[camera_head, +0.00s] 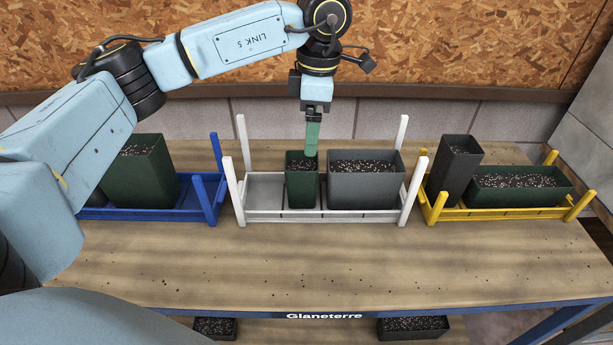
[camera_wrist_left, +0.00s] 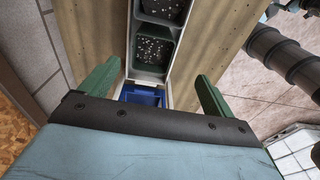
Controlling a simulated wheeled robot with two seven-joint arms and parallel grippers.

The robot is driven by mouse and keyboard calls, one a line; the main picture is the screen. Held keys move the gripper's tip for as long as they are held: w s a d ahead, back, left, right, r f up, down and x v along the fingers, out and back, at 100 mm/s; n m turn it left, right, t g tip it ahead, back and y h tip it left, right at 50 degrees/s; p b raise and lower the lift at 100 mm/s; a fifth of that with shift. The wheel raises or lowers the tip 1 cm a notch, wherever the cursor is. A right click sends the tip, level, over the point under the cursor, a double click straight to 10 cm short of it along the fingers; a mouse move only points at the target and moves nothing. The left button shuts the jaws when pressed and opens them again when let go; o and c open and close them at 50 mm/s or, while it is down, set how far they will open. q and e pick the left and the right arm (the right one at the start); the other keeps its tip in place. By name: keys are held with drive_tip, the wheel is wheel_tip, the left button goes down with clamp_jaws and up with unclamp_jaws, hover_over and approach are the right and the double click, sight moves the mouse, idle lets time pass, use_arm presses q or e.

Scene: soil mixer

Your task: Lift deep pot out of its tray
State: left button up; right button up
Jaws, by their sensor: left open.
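A narrow, deep green pot (camera_head: 302,182) filled with dark speckled soil stands upright in the white tray (camera_head: 264,213), near its middle. It also shows in the left wrist view (camera_wrist_left: 153,52). A wide grey pot (camera_head: 364,188) stands just right of it in the same tray; the tray's left part is empty. My left gripper (camera_head: 312,150) points down above and slightly behind the green pot's rim, its green fingers seen edge-on. In the left wrist view the gripper (camera_wrist_left: 155,85) is open, fingers spread wide, with nothing between them. My right gripper is out of view.
A blue tray (camera_head: 192,214) with a green pot (camera_head: 141,178) stands left. A yellow tray (camera_head: 500,213) with a tall dark pot (camera_head: 453,172) and a wide green pot (camera_head: 520,190) stands right. White corner posts rise around the middle tray. The front of the wooden table (camera_head: 330,262) is clear.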

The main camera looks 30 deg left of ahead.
use_arm(q)
hover_over(301, 169)
wheel_tip(301, 169, down, 7)
drive_tip(key=shift+s+d+r, duration=0.1)
drive_tip(key=shift+s+d, duration=0.05)
drive_tip(key=shift+f, duration=3)
drive_tip(key=shift+c, duration=0.4)
drive_tip(key=c, duration=1)
drive_tip(key=shift+r, duration=0.1)
drive_tip(key=shift+c, duration=0.2)
